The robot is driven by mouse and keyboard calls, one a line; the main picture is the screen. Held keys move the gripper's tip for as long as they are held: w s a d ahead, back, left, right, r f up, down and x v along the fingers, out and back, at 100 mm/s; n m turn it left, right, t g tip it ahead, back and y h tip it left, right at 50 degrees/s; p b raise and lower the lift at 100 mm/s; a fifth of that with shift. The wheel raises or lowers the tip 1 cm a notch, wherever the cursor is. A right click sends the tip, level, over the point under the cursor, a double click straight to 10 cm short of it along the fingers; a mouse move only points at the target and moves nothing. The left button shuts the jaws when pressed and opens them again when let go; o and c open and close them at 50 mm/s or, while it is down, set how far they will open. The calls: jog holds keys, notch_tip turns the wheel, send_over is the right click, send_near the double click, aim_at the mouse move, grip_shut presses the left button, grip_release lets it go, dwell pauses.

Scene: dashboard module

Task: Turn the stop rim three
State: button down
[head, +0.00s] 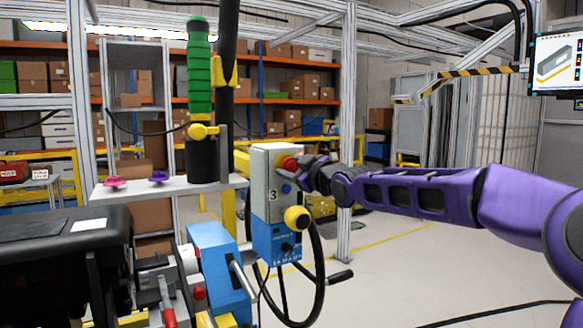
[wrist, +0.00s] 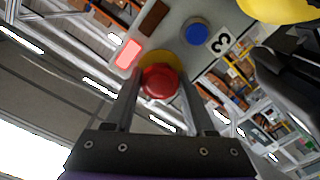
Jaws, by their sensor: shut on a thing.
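The stop rim three is a red round knob (head: 288,163) on a yellow base, at the top of a grey and blue control box (head: 262,190) marked 3. In the wrist view the red knob (wrist: 160,81) sits between my two fingers, with the yellow base behind it. My gripper (head: 298,166) reaches in from the right in the head view and is shut on the red rim. It hides part of the rim there. A blue button (wrist: 197,31) and a lit red lamp (wrist: 128,53) are on the same box face.
A yellow knob (head: 297,218) sticks out low on the box, beside a black looped cable (head: 318,270). A white shelf (head: 140,188) with pink and purple knobs and a green-handled tool (head: 199,80) stands left. A metal post (head: 347,120) rises behind my gripper.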

jog(key=shift+m, duration=0.3)
jog(key=m+p, duration=0.1)
jog(key=m, duration=0.1)
jog(key=shift+m, duration=2.2)
jog(key=shift+c, duration=1.2)
grip_release()
jog(key=v, duration=1.7)
jog(key=shift+s+d+p, duration=0.2)
jog(key=shift+p, duration=0.15)
